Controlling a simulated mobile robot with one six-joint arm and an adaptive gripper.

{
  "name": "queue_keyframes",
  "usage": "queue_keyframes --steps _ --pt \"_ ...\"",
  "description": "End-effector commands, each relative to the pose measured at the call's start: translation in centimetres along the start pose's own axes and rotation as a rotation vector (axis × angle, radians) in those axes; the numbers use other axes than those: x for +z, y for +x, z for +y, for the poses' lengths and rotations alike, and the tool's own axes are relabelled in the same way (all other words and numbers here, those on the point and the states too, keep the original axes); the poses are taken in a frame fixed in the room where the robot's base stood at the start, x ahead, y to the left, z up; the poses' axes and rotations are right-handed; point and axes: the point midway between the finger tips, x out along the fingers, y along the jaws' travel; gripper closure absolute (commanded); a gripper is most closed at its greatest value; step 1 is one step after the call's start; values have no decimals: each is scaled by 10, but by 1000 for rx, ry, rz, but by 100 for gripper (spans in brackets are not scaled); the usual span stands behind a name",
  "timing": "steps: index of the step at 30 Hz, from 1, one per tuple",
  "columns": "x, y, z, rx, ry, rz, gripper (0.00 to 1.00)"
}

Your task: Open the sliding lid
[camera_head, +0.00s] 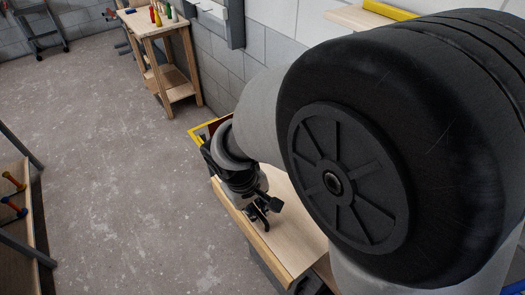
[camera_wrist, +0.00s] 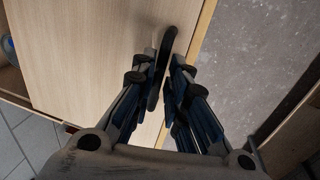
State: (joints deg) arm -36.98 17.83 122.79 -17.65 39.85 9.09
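The sliding lid is a pale wooden panel (camera_head: 296,222), seen below my arm in the head view. It fills much of the wrist view's left half (camera_wrist: 90,50). A dark curved handle (camera_wrist: 169,40) stands near the panel's right edge in the wrist view. My gripper (camera_wrist: 165,66) is around this handle, one finger on each side. The left finger is close to or touching the handle; a narrow gap seems to show at the right finger. In the head view, my gripper (camera_head: 262,214) is low over the panel, and my arm hides much of the area.
A yellow edge (camera_head: 208,127) shows beyond my wrist. In the wrist view, a dark gap with a bluish item (camera_wrist: 8,50) lies at the far left. A wooden stand (camera_head: 160,45) with coloured items is at the back. Bare concrete floor (camera_head: 110,170) lies left.

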Motion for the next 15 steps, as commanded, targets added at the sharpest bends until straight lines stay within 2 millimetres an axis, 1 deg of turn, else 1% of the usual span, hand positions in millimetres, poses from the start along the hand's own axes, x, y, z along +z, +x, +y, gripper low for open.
queue_keyframes --steps 1,6,15 --pt "0 0 0 0 0 0 80" --pt "0 0 0 0 0 0 70" --pt "0 -1 0 0 0 1 70"
